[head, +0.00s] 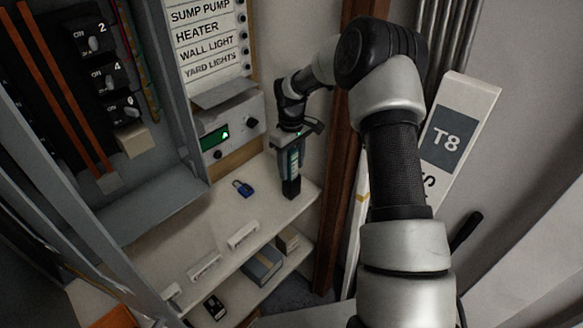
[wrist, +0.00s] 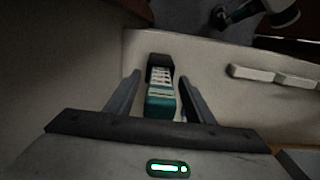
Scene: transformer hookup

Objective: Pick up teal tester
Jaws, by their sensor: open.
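The teal tester (head: 290,170), teal with a black end, is on the upper shelf (head: 225,215) near its right end, against the wall side. In the wrist view the tester (wrist: 160,92) lies between the two fingers, its pale patterned face and dark far end showing. My gripper (wrist: 160,80) is open, with one finger on each side of the tester and a small gap visible at each side. In the head view my gripper (head: 291,140) is over the tester's upper part and partly hides it.
A blue padlock (head: 242,188) lies on the shelf left of the tester. A control box with a green display (head: 215,138) is on the wall behind. A wooden post (head: 340,200) stands close to the right. A lower shelf holds a blue-grey box (head: 262,265) and a small black device (head: 214,306).

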